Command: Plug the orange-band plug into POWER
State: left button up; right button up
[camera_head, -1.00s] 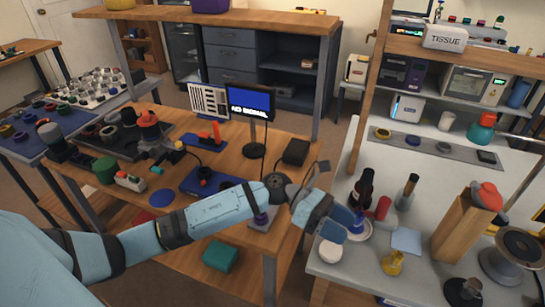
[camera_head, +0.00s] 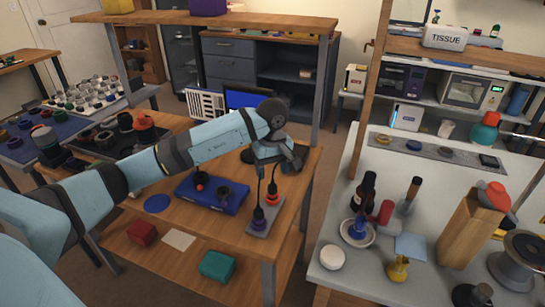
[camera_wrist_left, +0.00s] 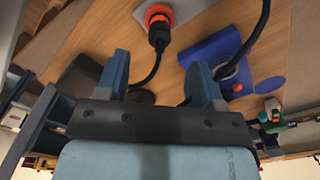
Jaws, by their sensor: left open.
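The orange-band plug (camera_head: 273,193) stands upright in a grey holder (camera_head: 263,230) near the right edge of the wooden table. A purple-band plug (camera_head: 258,219) stands in front of it. My left gripper (camera_head: 282,166) is above the holder, open and empty, apart from the orange-band plug. In the left wrist view the orange-band plug (camera_wrist_left: 158,22) lies beyond the open fingers (camera_wrist_left: 159,75), with its black cable running down between them. A blue unit (camera_head: 222,201) with dark round parts on top lies left of the holder. I cannot read a POWER label.
The monitor (camera_head: 248,96) is partly hidden behind my left arm. A blue disc (camera_head: 157,203) lies on the table. A white workbench (camera_head: 340,243) with bottles and a wooden block (camera_head: 466,230) stands to the right, across a gap.

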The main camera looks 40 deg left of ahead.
aim_at(272, 185)
pick_arm(q)
notch_tip(272, 185, down, 8)
jog(key=shift+f, duration=0.1)
dwell(0.4)
jog(key=c, duration=1.1)
jog(key=shift+r+p, duration=0.3)
jog(key=shift+r, duration=0.7)
jog(key=shift+r+p, duration=1)
jog(key=shift+r, duration=1.1)
